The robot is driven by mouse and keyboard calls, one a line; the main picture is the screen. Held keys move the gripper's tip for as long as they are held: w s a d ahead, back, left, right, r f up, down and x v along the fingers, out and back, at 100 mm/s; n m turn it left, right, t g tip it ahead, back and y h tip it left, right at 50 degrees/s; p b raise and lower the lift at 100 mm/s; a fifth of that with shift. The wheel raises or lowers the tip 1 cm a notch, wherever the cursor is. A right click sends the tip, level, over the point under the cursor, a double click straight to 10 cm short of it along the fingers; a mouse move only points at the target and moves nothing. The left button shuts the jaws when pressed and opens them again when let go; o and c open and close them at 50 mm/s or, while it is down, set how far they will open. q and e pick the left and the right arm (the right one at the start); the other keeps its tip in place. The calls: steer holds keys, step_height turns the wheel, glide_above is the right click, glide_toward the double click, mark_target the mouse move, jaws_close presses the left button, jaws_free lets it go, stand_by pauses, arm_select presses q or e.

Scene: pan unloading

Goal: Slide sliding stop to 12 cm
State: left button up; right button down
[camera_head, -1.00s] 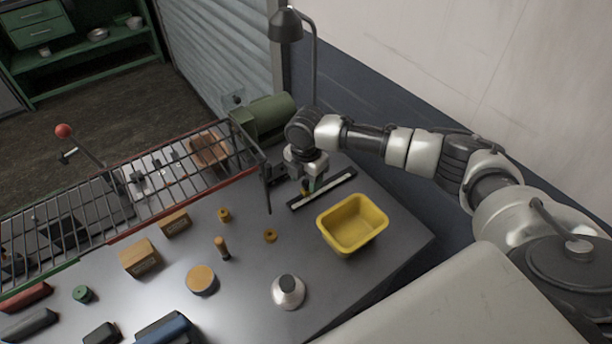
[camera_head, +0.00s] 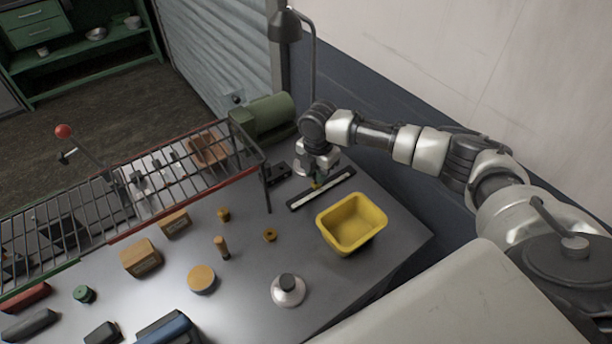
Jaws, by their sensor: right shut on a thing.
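A dark rail with a pale scale strip (camera_head: 306,199) lies on the grey workbench, behind the yellow bin. My right gripper (camera_head: 316,184) points down over the middle of the rail and is shut on the sliding stop (camera_head: 315,187), a small piece with a yellowish part between the fingers. The gripper hides most of the stop. The scale marks are too small to read. My left gripper is not in view.
A yellow bin (camera_head: 352,224) stands just in front of the rail. A wire guard (camera_head: 200,181) is to the left, with a green motor (camera_head: 263,116) behind. Wooden blocks, knobs and a silver-based knob (camera_head: 288,290) stand on the bench (camera_head: 250,275).

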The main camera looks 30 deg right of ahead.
steer(key=d, duration=0.4)
steer(key=shift+w+d, duration=0.35)
steer(key=shift+a, duration=0.1)
steer(key=shift+r, duration=0.1)
steer(key=c, duration=0.9)
jaws_free()
steer(key=shift+c, duration=0.2)
step_height(320, 180, up, 11)
steer(key=b, duration=0.2)
